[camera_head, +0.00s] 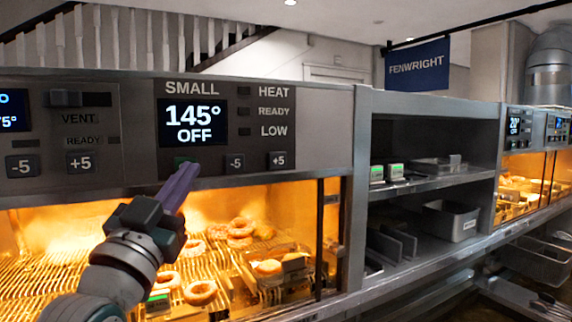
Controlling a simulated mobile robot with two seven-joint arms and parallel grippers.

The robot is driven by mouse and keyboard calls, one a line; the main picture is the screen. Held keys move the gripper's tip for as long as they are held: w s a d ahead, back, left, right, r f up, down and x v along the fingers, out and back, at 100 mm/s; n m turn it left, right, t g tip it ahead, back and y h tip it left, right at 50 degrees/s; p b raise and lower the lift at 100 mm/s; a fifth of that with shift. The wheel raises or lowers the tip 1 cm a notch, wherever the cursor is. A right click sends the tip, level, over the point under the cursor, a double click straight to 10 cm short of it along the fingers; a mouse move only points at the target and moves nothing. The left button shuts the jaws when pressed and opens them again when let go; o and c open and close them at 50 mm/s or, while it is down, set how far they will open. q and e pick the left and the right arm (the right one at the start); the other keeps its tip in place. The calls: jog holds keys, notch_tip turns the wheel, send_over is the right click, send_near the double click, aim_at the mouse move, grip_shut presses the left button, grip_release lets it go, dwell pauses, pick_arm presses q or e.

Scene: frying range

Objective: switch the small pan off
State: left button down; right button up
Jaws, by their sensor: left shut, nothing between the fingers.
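The small pan's control panel (216,142) carries the label SMALL. Its display (193,122) reads 145° and OFF. A -5 button (234,162) and a +5 button (278,160) sit to the right. My right gripper is not in view.
Below the panel is a lit fryer bay with doughnuts (240,228) and wire racks. Another panel with a VENT label (79,118) is at the left. Open shelves (428,186) with a metal bin (452,220) stand to the right. A metal ledge runs along the front.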

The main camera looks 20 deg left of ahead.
pick_arm(q)
jog(key=s+d+p, duration=0.2)
jog(key=s+d, duration=0.2)
jog(key=shift+d+p, duration=0.3)
jog(key=shift+p, duration=0.1)
